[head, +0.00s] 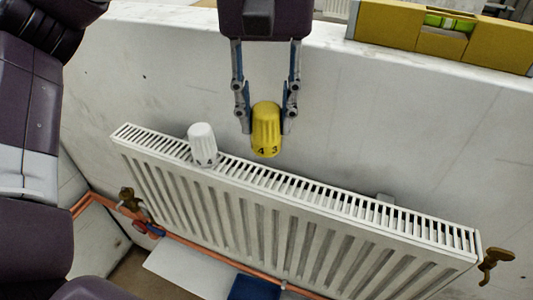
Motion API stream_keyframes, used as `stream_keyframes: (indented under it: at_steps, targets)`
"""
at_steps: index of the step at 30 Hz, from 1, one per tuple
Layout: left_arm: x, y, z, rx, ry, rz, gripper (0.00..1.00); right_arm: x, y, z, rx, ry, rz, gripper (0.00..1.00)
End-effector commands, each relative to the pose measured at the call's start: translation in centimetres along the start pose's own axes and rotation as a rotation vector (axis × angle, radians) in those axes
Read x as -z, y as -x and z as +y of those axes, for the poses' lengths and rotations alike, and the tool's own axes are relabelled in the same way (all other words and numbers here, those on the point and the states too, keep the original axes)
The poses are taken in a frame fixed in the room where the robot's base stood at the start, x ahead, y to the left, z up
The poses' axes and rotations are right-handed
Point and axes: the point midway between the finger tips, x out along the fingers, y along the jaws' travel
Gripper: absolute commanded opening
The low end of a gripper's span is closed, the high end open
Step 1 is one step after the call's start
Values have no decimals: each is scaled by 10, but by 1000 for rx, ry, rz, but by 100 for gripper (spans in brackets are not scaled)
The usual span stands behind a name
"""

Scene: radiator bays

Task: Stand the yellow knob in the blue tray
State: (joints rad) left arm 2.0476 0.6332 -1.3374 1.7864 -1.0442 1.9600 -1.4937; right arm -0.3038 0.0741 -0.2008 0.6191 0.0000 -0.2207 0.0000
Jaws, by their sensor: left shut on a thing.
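The yellow knob (265,128), with dark digits near its lower edge, is held between the fingers of my left gripper (265,115). The gripper is shut on it and holds it in front of the wall, above the radiator's top grille. A blue thing (254,288), which looks like the blue tray, shows low at the bottom edge, below the radiator. Only part of it is in view; the rest is cut off by the frame. My right gripper is not in view.
A white knob (202,144) stands on the top grille of the white radiator (300,218). A yellow spirit level (440,32) lies on the ledge at the upper right. Copper pipe (215,252) and brass valves (494,262) flank the radiator. A pale board (195,272) lies below.

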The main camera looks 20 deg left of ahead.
Motion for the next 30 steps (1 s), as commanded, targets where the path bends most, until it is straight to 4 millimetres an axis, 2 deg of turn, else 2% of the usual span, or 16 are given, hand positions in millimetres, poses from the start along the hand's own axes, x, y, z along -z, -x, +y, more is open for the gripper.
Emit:
stream_keyframes:
  at_steps: [3,8,16,29,30]
  targets:
    - [0,-17,-1,1,1,1,4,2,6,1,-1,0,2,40]
    - [0,-30,-1,1,1,1,4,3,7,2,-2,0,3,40]
    - [0,-66,-1,1,0,1,4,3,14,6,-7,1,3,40]
    - [0,-76,0,-1,-1,1,4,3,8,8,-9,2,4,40]
    - [0,-74,0,0,-1,1,34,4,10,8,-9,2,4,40]
